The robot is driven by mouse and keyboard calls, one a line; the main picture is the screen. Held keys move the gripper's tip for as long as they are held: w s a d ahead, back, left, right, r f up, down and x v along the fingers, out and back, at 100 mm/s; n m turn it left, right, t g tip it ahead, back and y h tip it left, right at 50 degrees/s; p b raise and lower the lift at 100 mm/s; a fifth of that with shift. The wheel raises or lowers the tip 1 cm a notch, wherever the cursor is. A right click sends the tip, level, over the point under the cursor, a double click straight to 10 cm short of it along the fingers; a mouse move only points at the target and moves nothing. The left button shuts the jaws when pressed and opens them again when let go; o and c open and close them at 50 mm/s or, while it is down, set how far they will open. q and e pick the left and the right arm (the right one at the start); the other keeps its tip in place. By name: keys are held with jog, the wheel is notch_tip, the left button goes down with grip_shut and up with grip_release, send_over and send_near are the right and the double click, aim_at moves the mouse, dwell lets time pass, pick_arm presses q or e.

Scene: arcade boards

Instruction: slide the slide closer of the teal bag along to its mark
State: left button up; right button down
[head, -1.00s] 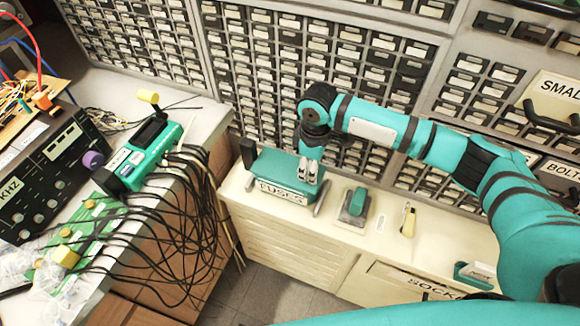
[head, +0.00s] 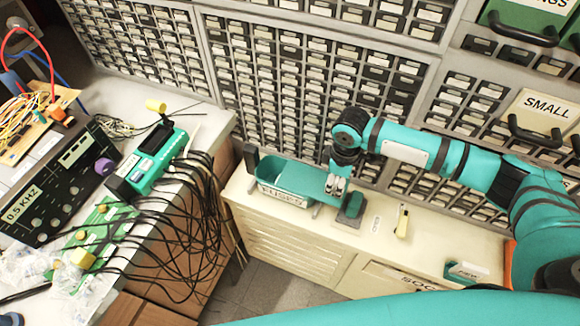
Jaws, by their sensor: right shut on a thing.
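The teal thing labelled FUSES (head: 281,196) looks like a shallow box rather than a bag and lies on the cream cabinet top. My right gripper (head: 336,186) is at the cover's right end, pointing down, shut on the slide closer, which the fingers mostly hide. No mark can be made out clearly. My left gripper is not in view.
A yellow-and-white tool (head: 402,222) lies further right. Drawer racks (head: 300,90) rise behind. A bench (head: 210,115) with a teal meter (head: 148,160) and black cables is at the left.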

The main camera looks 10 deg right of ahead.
jog(key=s+d+p, duration=0.2)
jog(key=d, duration=0.1)
jog(key=s+d+p, duration=0.1)
jog(key=d, duration=0.1)
jog(key=shift+s, duration=0.2)
jog(key=shift+s+d, duration=0.3)
jog(key=shift+d, duration=0.2)
jog(key=c, duration=0.8)
grip_release()
jog(key=shift+w, duration=0.1)
jog(key=shift+c, duration=0.2)
jog(key=shift+a, duration=0.1)
notch_tip(320, 180, up, 7)
jog(key=p, duration=0.8)
